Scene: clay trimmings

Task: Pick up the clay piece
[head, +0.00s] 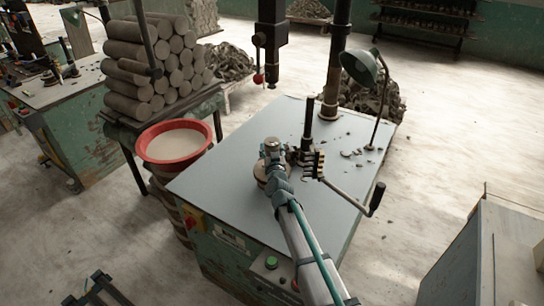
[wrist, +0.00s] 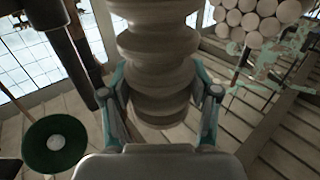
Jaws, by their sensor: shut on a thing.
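The clay piece (wrist: 157,62) is a grey-brown, ribbed, roughly cylindrical body that fills the upper middle of the wrist view. My gripper (wrist: 163,112) has one teal-grey finger on each side of it and is shut on it. In the head view my gripper (head: 273,160) is over the left middle part of the grey tabletop (head: 230,150). A round brownish form shows just at its left side there, mostly hidden by the gripper. I cannot tell from these views whether the piece touches the tabletop.
A machine with a toothed part (head: 313,163) and a crank handle (head: 376,198) stands close right of my gripper. Small clay scraps (head: 352,153) lie beyond. A green lamp (head: 360,68) and a vertical post (head: 333,75) rise at the back. A red basin (head: 174,144) stands left.

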